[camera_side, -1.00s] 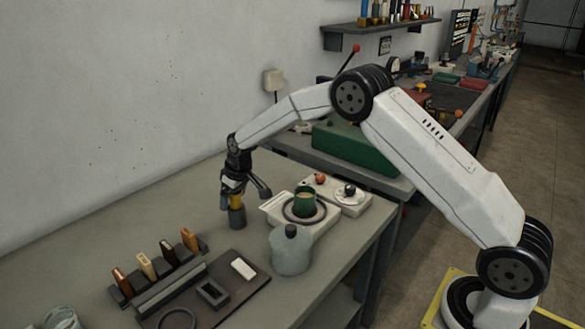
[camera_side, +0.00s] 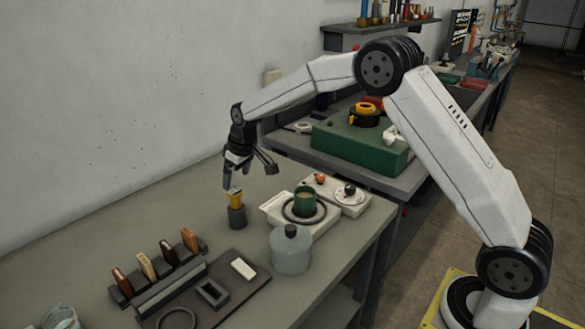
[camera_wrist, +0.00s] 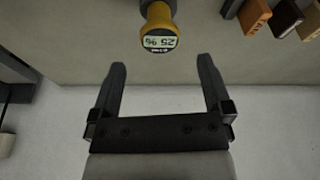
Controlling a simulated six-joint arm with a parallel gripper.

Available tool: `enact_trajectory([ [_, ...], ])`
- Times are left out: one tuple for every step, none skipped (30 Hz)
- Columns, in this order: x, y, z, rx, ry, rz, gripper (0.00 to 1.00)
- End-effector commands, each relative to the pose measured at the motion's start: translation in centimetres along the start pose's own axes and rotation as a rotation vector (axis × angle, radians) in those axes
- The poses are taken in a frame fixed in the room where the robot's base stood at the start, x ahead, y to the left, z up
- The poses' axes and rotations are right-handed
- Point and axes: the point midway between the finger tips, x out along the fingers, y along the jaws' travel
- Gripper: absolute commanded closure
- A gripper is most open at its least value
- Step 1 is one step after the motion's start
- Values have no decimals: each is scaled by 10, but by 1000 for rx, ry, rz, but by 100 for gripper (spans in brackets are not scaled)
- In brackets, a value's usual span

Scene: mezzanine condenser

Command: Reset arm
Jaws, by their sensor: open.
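My gripper (camera_side: 246,172) is open and empty in the side view. It hangs just above a yellow-topped meter (camera_side: 236,196) that stands upright in a dark grey cup-like holder (camera_side: 237,216) on the grey bench. In the wrist view my gripper's two fingers (camera_wrist: 164,85) are spread with nothing between them. The yellow meter (camera_wrist: 158,30) lies beyond the fingertips there, with a small display that appears to read "25 %". My fingers look clear of it.
A white device with a green cup (camera_side: 304,200) stands right of the holder. A grey bottle (camera_side: 291,250) is in front. A rack with several coloured handles (camera_side: 168,252) and a dark tray (camera_side: 222,305) are front left. A green box (camera_side: 350,140) sits on the bench behind.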

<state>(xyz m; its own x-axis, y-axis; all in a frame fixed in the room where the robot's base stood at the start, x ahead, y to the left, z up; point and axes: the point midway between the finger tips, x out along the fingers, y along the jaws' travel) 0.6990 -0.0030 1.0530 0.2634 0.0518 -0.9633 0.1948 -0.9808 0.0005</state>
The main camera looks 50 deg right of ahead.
Motion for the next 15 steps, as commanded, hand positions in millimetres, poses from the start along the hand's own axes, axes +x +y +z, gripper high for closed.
enact_trajectory([
  [-1, 0, 0, 0, 0, 0, 0],
  [-1, 0, 0, 0, 0, 0, 0],
  [-1, 0, 0, 0, 0, 0, 0],
  [-1, 0, 0, 0, 0, 0, 0],
  [-1, 0, 0, 0, -1, 0, 0],
  [-2, 0, 1, 1, -1, 0, 0],
  [-2, 0, 2, 1, -1, 1, 0],
  [-2, 0, 3, 2, -1, 1, 0],
  [-3, -1, 4, 4, -2, 1, 0],
  [-4, -1, 6, 5, -2, 2, 0],
  [-5, -2, 8, 7, -1, 3, 0],
  [-7, -3, 12, 10, -2, 4, 0],
  [-8, -4, 15, 13, -3, 4, 0],
  [-9, -4, 18, 17, -5, 5, 0],
  [-11, -6, 24, 22, -5, 7, 0],
])
